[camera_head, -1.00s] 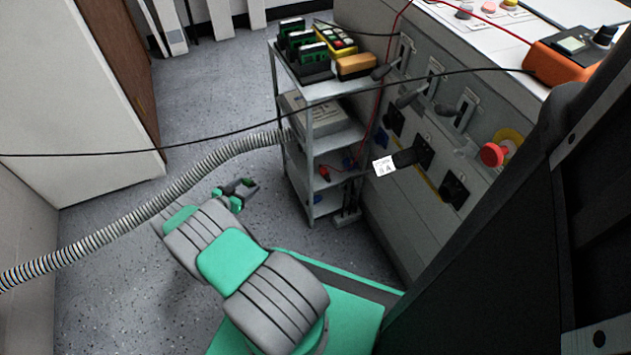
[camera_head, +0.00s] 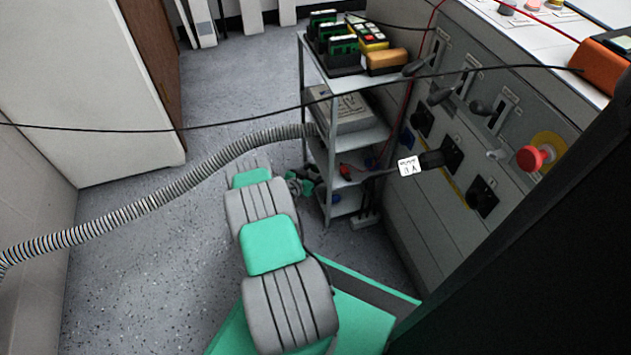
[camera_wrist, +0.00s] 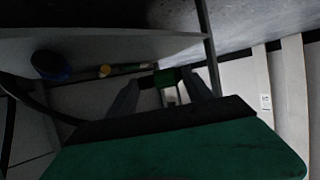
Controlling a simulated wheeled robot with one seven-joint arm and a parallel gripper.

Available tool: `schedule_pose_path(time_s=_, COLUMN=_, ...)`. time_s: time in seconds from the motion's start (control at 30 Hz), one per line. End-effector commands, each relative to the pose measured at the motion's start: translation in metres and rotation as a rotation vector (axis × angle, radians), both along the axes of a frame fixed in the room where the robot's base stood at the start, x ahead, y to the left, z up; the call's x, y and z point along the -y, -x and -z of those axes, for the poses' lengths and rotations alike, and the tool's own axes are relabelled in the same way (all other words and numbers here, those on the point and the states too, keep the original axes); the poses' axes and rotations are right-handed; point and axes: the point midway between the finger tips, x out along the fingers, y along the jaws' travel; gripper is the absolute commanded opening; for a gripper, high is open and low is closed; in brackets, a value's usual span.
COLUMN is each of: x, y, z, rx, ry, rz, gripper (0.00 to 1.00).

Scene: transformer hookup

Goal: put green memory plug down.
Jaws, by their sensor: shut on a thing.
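The green memory plug (camera_wrist: 166,78) shows as a small green block between my fingers in the wrist view. My gripper (camera_wrist: 160,92) is shut on it. In the head view my gripper (camera_head: 304,184) is low beside the left side of the grey shelf cart (camera_head: 303,85), near its lower shelves. The plug cannot be made out clearly there. In the wrist view a pale shelf surface (camera_wrist: 110,45) lies close to the fingers. Whether the plug touches anything is not clear.
Green cards (camera_head: 343,45) in black holders, a yellow keypad (camera_head: 368,36) and an orange block (camera_head: 385,60) stand on the cart's top. A grey box (camera_head: 345,110) is below. A ribbed hose (camera_head: 150,200) and black cable cross the view. Floor is open left.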

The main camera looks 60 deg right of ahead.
Motion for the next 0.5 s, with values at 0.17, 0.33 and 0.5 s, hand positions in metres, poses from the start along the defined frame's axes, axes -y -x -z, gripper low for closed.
schedule_pose_path(time_s=0.17, x=-0.001, y=0.001, z=0.036, rx=-0.002, ry=-0.001, rz=0.001, gripper=0.10)
schedule_pose_path(time_s=0.33, x=0.003, y=0.003, z=0.037, rx=0.000, ry=0.001, rz=0.001, gripper=0.10)
schedule_pose_path(time_s=0.5, x=0.003, y=0.003, z=0.038, rx=-0.001, ry=0.000, rz=0.001, gripper=0.10)
